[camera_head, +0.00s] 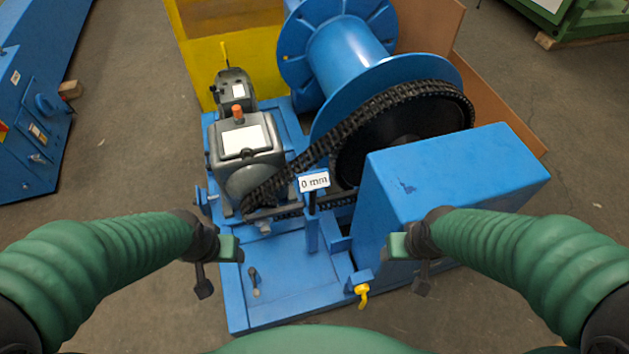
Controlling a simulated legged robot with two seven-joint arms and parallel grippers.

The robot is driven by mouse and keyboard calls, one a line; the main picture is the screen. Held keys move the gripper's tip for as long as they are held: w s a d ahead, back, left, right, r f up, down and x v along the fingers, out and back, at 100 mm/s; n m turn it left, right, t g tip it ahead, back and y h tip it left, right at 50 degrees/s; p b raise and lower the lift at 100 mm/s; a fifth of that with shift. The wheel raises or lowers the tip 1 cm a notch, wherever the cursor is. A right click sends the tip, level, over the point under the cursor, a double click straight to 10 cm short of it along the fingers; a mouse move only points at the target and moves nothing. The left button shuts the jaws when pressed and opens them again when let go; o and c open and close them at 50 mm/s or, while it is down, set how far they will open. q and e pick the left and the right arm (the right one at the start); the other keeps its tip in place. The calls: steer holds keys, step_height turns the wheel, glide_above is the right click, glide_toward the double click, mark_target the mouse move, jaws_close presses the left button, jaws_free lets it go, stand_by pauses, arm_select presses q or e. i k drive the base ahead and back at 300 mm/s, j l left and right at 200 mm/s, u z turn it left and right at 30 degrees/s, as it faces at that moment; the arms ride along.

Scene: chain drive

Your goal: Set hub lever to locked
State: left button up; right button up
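No part is labelled as the hub lever, so I cannot tell which one it is. A small grey lever (254,283) stands on the blue base plate, front left. A yellow handle (362,294) sits at the front foot of the blue guard box (445,185). The black chain (355,122) runs from the grey gearbox (248,150) to the large sprocket (400,140) by the blue drum. My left gripper (232,248) is above the plate's left edge, apart from the grey lever. My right gripper (397,246) is before the guard box, above the yellow handle. Finger opening is unclear on both.
A "0 mm" sign (314,181) stands on a blue post at the middle. A yellow panel (225,45) and brown boards (430,25) stand behind the drive. A blue machine (30,125) is at far left. The floor around the base is clear.

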mark_target(252, 270)
steer(key=k+j+u, duration=0.25)
steer(key=k, duration=0.2)
steer(key=k+j+u, duration=0.1)
steer(key=k+u, duration=0.2)
steer(key=k, duration=0.15)
